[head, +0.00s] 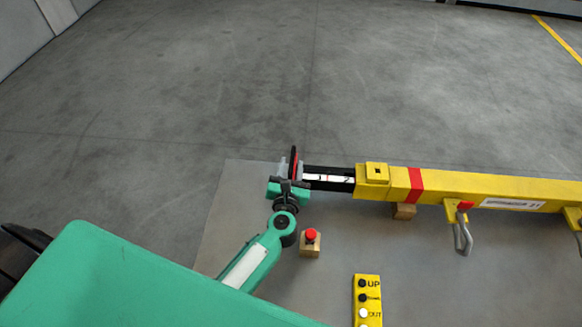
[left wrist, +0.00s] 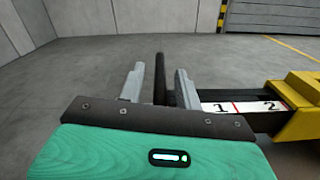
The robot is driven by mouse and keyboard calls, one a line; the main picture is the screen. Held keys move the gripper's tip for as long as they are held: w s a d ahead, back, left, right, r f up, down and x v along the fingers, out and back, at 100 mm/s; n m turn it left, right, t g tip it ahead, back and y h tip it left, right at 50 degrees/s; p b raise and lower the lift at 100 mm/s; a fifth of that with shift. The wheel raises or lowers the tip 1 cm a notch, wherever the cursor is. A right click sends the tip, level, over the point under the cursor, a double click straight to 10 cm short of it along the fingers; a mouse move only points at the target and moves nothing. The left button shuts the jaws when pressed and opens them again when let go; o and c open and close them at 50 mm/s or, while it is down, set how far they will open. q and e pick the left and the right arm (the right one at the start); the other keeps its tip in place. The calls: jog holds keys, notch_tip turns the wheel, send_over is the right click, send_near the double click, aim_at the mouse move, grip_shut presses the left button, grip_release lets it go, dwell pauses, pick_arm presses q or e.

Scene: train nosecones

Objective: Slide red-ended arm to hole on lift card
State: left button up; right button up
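The yellow lift beam (head: 450,186) runs across the right side of the head view. A dark inner arm with a white numbered strip (head: 332,179) sticks out of its left end. The strip shows "1" and "2" in the left wrist view (left wrist: 240,107). The arm's end carries an upright plate (head: 295,158), red on one side in the head view and dark and edge-on in the left wrist view (left wrist: 160,72). My left gripper (head: 290,169) is at this plate, one finger on each side, with gaps visible in the left wrist view. My right gripper is not in view.
A red button on a wooden block (head: 311,244) stands near my left arm. A yellow control box (head: 367,300) labelled UP and OUT lies at the front. A grey hook (head: 463,238) hangs under the beam. The floor (head: 200,80) behind is clear.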

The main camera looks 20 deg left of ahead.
pick_arm(q)
jog(key=b+v, duration=0.4)
jog(key=v, duration=0.9)
jog(key=shift+s+b, duration=0.35)
jog(key=shift+s, duration=0.05)
jog(key=shift+d+f, duration=0.1)
